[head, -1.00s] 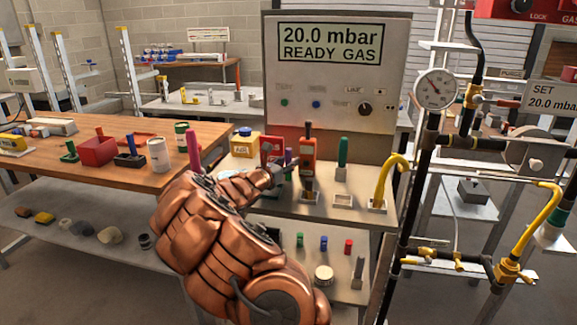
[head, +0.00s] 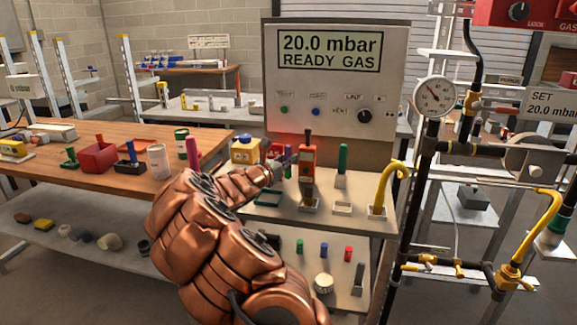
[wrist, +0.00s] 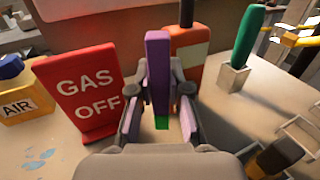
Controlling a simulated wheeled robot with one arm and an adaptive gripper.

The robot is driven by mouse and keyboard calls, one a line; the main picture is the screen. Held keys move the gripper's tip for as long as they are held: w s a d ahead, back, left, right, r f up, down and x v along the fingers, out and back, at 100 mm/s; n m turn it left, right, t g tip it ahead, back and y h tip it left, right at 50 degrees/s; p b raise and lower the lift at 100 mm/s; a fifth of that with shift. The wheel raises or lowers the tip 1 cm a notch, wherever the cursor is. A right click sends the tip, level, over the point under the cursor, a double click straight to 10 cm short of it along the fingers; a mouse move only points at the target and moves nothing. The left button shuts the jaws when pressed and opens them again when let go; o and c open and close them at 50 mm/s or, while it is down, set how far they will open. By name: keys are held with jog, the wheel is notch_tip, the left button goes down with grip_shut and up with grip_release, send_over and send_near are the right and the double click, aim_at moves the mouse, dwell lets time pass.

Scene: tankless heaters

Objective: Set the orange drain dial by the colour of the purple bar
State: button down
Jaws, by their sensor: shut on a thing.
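In the wrist view my gripper (wrist: 160,115) is shut on the purple bar (wrist: 158,65). The bar stands roughly upright between the fingers, and its lower end shows green. I cannot pick out an orange drain dial in either view.
A red GAS OFF sign (wrist: 82,92) stands left of my gripper, with a yellow AIR container (wrist: 22,95) beyond. An orange device (head: 308,160) is close behind. A green-handled tool (head: 343,160) stands right. The panel (head: 390,120) reads 20.0 mbar. Pipes (head: 412,210) stand farther right.

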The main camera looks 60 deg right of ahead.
jog(key=s+a+r, duration=0.1)
jog(key=s+a, duration=0.2)
jog(key=a, duration=1.2)
jog(key=shift+s+r, duration=0.15)
jog(key=shift+s, duration=0.25)
jog(key=shift+a, duration=0.1)
jog(key=w+a+f+n+t+y, duration=0.1)
jog(key=w+a+f+n+t, duration=0.15)
jog(key=w+a, duration=0.6)
jog(key=w+a+f+n+t, duration=0.25)
jog(key=w+a+t, duration=0.2)
jog(key=a, duration=0.75)
jog(key=w+a+f+n+t+y, duration=0.1)
jog(key=w+a+f+t, duration=0.15)
jog(key=w+a, duration=0.6)
jog(key=a+f+n+t+y, duration=0.2)
jog(key=a+t, duration=0.1)
jog(key=a, duration=1)
notch_tip(320, 180, up, 6)
jog(key=p, duration=1.5)
jog(key=shift+s+r+g, duration=0.15)
jog(key=shift+s+g, duration=0.25)
jog(key=shift+g, duration=0.05)
